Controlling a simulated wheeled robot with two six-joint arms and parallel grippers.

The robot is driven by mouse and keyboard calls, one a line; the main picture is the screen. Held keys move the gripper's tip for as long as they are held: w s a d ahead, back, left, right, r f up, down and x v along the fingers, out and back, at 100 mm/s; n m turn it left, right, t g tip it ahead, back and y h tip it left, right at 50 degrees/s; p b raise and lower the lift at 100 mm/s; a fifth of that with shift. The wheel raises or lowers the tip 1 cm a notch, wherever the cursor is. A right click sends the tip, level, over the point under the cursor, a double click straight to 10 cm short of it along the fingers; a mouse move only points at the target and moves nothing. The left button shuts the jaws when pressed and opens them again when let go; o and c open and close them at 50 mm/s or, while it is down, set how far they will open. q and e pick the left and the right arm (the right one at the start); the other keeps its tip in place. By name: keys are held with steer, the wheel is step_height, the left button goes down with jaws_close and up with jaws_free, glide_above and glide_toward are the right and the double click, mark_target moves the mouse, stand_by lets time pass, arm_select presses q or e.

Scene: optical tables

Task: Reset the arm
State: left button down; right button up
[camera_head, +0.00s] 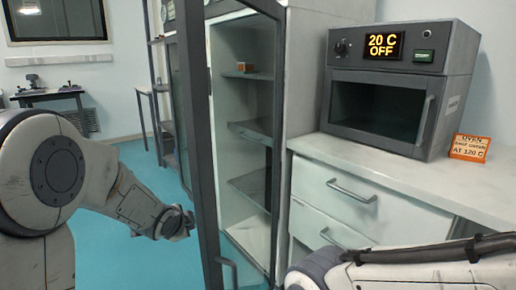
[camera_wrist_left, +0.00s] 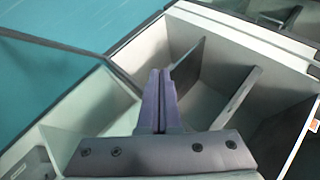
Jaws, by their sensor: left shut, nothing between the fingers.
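My left arm (camera_head: 120,195) comes in from the left and reaches toward the open glass door of a tall cabinet. My left gripper shows in the left wrist view (camera_wrist_left: 160,75), with its two purple-grey fingers shut together and nothing between them. In the head view its wrist end (camera_head: 175,222) is beside the door's dark frame (camera_head: 203,170); whether it touches the frame I cannot tell. My right arm (camera_head: 400,270) crosses the bottom right, below the counter; its gripper is out of view.
An oven (camera_head: 400,85) reading 20 C OFF and an orange sign (camera_head: 469,148) are on the white counter (camera_head: 420,180). Open blue floor (camera_head: 140,170) lies left of the door.

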arm_select(q)
steer(key=s+d+f+n+g, duration=0.1)
steer(key=s+f+n+g, duration=0.25)
steer(key=s+n, duration=0.55)
steer(key=s+d+f+n+g, duration=0.1)
steer(key=s+f+n+g, duration=0.3)
steer(key=s, duration=1)
steer(key=s+d+r+m+g, duration=0.1)
steer(key=s+d+r+m, duration=0.2)
steer(key=s+d, duration=0.35)
steer(key=s+d+r+m+g, duration=0.1)
steer(key=s+d+r+m, duration=0.25)
steer(key=s+d, duration=0.3)
step_height(320, 180, up, 34)
steer(key=p, duration=3.4)
steer(key=shift+w+a, duration=0.15)
steer(key=shift+a, duration=0.25)
steer(key=shift+f, duration=0.1)
